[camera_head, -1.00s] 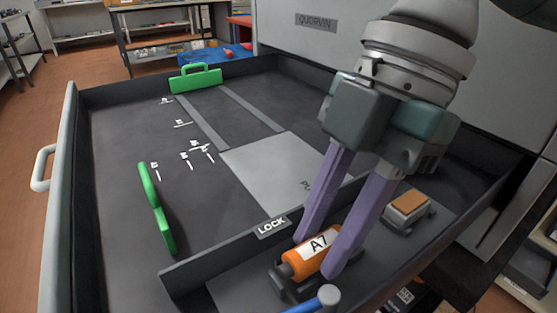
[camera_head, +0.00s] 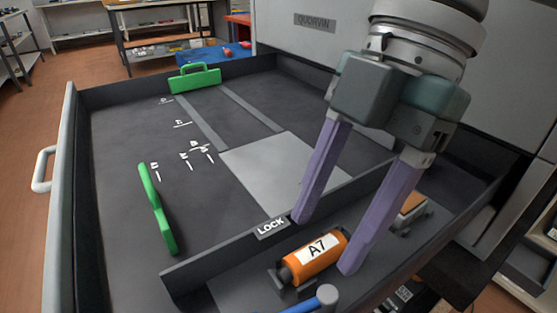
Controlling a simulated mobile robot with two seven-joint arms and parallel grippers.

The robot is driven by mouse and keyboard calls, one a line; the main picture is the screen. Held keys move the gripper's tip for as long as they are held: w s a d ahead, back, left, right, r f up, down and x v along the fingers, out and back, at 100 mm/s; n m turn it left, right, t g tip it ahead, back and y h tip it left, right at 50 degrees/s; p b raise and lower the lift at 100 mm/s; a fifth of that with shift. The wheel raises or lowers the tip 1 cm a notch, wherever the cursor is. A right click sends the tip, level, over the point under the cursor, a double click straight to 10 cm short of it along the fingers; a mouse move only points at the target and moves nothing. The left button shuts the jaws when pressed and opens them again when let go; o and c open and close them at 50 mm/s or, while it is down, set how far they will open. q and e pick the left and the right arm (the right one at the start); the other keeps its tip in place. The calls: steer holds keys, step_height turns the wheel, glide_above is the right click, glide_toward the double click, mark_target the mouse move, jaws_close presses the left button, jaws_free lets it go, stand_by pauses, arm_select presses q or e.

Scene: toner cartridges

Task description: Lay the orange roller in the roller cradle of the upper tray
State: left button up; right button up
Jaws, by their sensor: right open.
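The orange roller (camera_head: 314,258), with a white label reading A7, lies in the dark roller cradle (camera_head: 283,283) in the front compartment of the upper tray (camera_head: 215,262). My right gripper (camera_head: 323,246) is open, its two purple fingers apart. One fingertip is behind the roller near the divider wall and the other is beside the roller's right end. The fingers appear clear of the roller. The far parts of the cradle are hidden by the roller and a finger. My left gripper is not in view.
A divider wall with a LOCK label (camera_head: 271,227) runs behind the roller. A tan-topped block (camera_head: 411,207) sits to the right.

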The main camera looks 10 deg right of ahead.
steer(key=p+v, duration=0.2)
steer(key=v, duration=0.8)
steer(key=shift+r, duration=0.2)
